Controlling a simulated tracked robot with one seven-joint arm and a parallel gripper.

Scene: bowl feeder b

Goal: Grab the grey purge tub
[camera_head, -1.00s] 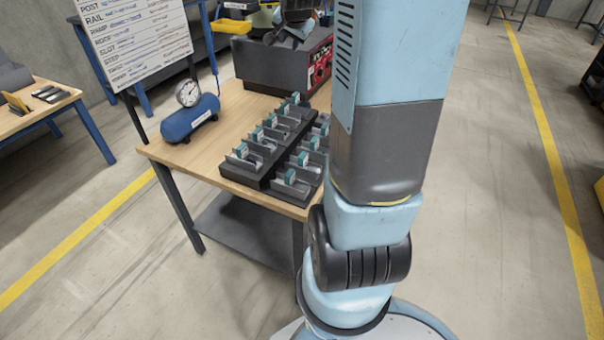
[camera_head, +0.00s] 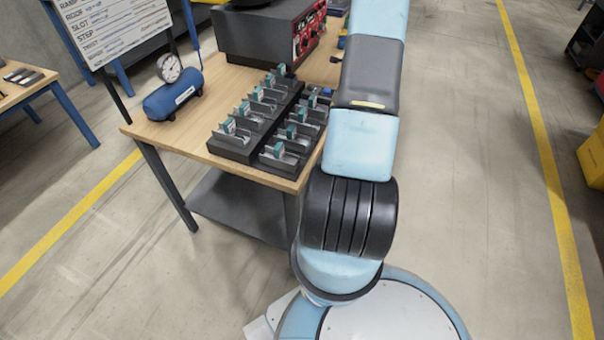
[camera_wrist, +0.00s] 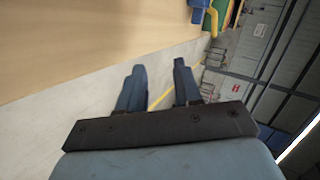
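I cannot make out a grey purge tub in either view. My gripper (camera_wrist: 158,68) shows in the wrist view, its two dark blue fingers apart with nothing between them. It is open and beside the pale wooden surface (camera_wrist: 80,35). In the head view my arm rises on the right side of the workbench (camera_head: 168,137), and the gripper itself is out of the picture.
On the bench stand dark racks (camera_head: 233,148) with several teal-tagged parts, a blue air tank (camera_head: 173,98) with a gauge, and a grey feeder box (camera_head: 262,40) with a red panel. A yellow bin (camera_head: 594,160) is at the right. Floor right of the bench is clear.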

